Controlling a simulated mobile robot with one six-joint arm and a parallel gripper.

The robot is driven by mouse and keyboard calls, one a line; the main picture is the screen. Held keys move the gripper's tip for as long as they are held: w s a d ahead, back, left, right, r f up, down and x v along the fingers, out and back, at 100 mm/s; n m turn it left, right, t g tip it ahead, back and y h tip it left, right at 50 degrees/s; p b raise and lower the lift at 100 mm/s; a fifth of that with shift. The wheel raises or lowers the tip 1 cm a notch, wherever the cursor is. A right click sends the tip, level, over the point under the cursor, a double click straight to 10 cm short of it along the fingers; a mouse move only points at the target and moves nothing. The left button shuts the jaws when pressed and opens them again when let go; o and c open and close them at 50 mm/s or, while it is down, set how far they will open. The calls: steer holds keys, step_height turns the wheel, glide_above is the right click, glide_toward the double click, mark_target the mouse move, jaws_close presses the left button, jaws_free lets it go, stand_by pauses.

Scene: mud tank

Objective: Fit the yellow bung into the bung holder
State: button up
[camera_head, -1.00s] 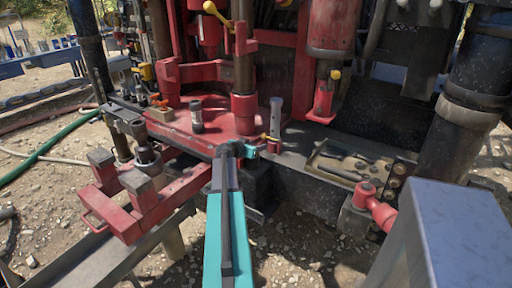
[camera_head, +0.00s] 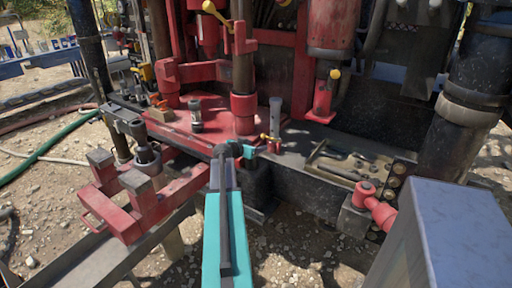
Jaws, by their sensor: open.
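A small yellow piece (camera_head: 265,137) shows at the front edge of the red deck, just beyond the tip of my arm. It may be the yellow bung, but it is too small to be sure. A small red fitting (camera_head: 273,146) is close beside it, and I cannot tell whether this is the bung holder. My gripper (camera_head: 250,152), with teal fingers, is open at the deck's front edge, just left of and below the yellow piece. My dark wrist partly hides the gap between the fingers. I cannot tell whether the fingers touch anything.
A grey upright cylinder (camera_head: 275,118) stands right behind the yellow piece. A dark bottle-like part (camera_head: 195,116) stands on the red deck (camera_head: 218,126). A tray of tools (camera_head: 322,172) lies to the right. A red clamp frame (camera_head: 120,215) juts out at the front left.

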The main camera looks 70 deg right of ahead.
steer(key=b+v, duration=0.1)
steer(key=v, duration=1.1)
steer(key=shift+a+b, duration=0.4)
steer(key=shift+r, duration=0.1)
stand_by(0.4)
